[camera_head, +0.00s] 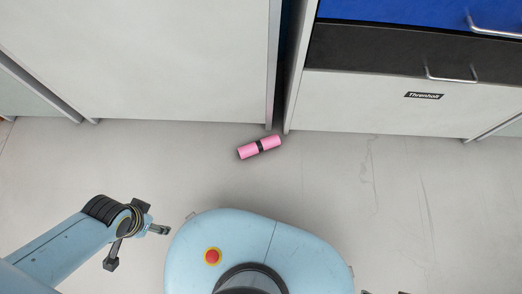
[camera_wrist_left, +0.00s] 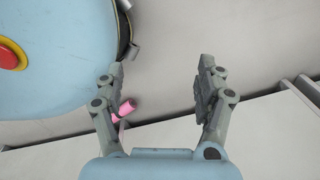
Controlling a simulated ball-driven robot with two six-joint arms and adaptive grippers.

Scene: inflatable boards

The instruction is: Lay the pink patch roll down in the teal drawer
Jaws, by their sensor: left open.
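In the left wrist view the roll (camera_wrist_left: 126,107) shows partly behind a finger, well beyond the fingers. My left gripper (camera_head: 160,229) is left of my base, apart from the roll. In its wrist view the left gripper (camera_wrist_left: 160,80) has its fingers wide apart with nothing between them. Small dark tips at the bottom edge of the head view may be my right gripper; their state is unclear. I see no teal drawer.
The right cabinet has a blue drawer front (camera_head: 400,12), a black drawer front (camera_head: 375,48) with a metal handle, and a pale labelled panel (camera_head: 370,105). A pale cabinet (camera_head: 140,60) stands to the left. The grey floor (camera_head: 400,200) is clear around the roll.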

